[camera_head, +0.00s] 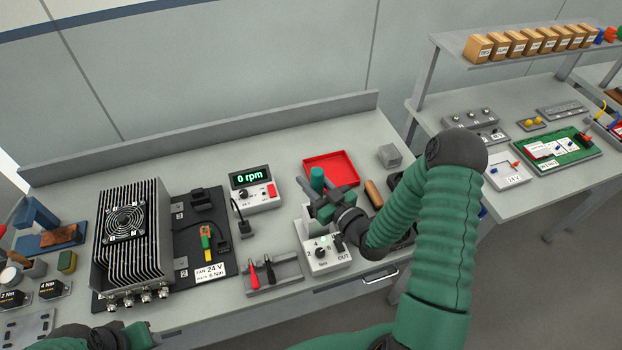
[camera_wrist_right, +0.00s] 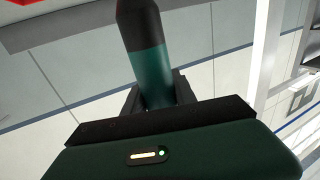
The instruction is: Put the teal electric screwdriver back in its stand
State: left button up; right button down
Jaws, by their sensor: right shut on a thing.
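The teal electric screwdriver (camera_head: 317,179) is held upright or nearly so in my right gripper (camera_head: 328,203), above the bench. In the right wrist view its teal body with a black end (camera_wrist_right: 153,72) sits between the two dark fingers of my right gripper (camera_wrist_right: 157,92), which are shut on it. A pale grey block (camera_head: 309,222) shows just below the gripper, behind the knob box; it may be the stand, but the gripper and arm hide much of it. The screwdriver's lower end is hidden in the head view. My left gripper (camera_head: 143,335) is at the bottom left, its fingers unclear.
A knob box marked OUT (camera_head: 326,256) stands just in front. A red tray (camera_head: 331,169) lies behind, and a 0 rpm display box (camera_head: 254,190) stands to the left. A tray with red and black probes (camera_head: 273,273) and a finned heatsink with a fan (camera_head: 130,240) are further left.

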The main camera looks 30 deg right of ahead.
jog(key=shift+f+b, duration=2.6)
jog(key=shift+f, duration=0.4)
jog(key=c, duration=0.9)
grip_release()
jog(key=s, duration=0.5)
jog(key=s+d+p, duration=0.1)
jog(key=s, duration=1)
jog(key=shift+s+d, duration=0.35)
jog(key=shift+s, duration=0.05)
